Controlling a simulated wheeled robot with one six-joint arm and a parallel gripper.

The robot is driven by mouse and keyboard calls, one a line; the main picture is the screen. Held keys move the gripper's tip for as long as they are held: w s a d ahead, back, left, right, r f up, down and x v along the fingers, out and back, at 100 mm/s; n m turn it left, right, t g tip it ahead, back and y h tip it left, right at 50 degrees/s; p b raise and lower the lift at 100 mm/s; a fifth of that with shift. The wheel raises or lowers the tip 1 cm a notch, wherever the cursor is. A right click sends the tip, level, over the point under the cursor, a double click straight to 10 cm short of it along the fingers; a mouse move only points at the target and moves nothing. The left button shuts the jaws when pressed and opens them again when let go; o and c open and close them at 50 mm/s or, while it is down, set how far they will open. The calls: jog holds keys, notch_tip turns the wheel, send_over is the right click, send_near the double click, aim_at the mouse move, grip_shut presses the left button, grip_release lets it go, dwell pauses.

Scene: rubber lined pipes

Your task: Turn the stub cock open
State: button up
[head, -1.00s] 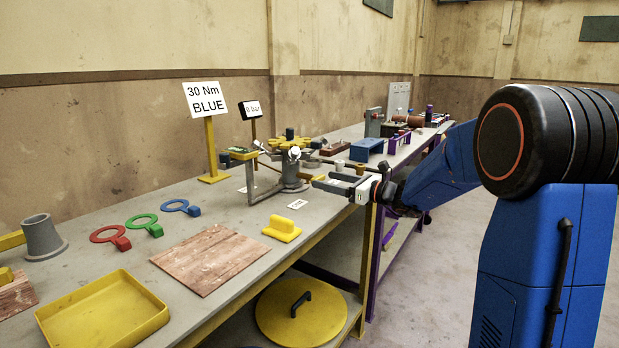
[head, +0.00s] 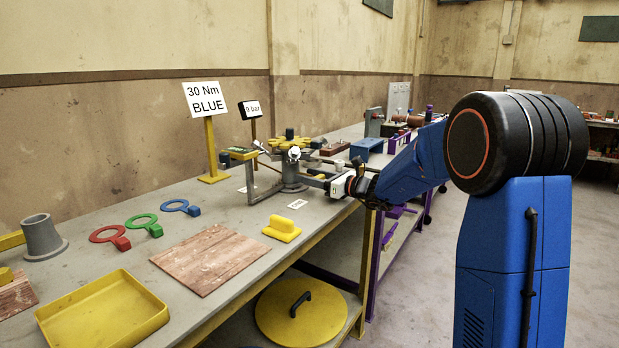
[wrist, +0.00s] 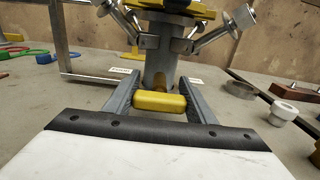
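The stub cock's yellow handle (wrist: 160,102) shows in the wrist view, low on the front of a grey upright pipe body (wrist: 160,66). In the head view this pipe body (head: 291,172) stands on the bench under a yellow wheel-like top (head: 290,143). My gripper (wrist: 160,92) reaches in with one grey finger on each side of the handle. The fingers are spread wide; whether they touch the handle's ends is hard to tell. In the head view my gripper (head: 318,179) is at the right of the pipe body, with the handle hidden.
Angled metal branches (wrist: 215,30) stick out above my fingers. A grey metal frame (wrist: 62,45) stands at the left. A white knob (wrist: 283,111) lies at the right. On the bench are a yellow block (head: 282,228), a wooden board (head: 212,258) and a yellow tray (head: 103,312).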

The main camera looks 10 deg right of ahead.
jog(key=c, duration=0.5)
jog(key=shift+o, duration=0.3)
jog(key=shift+n, duration=0.3)
jog(key=shift+s+n, duration=0.1)
jog(key=shift+n, duration=1.9)
jog(key=o, duration=1)
jog(key=shift+o, duration=0.2)
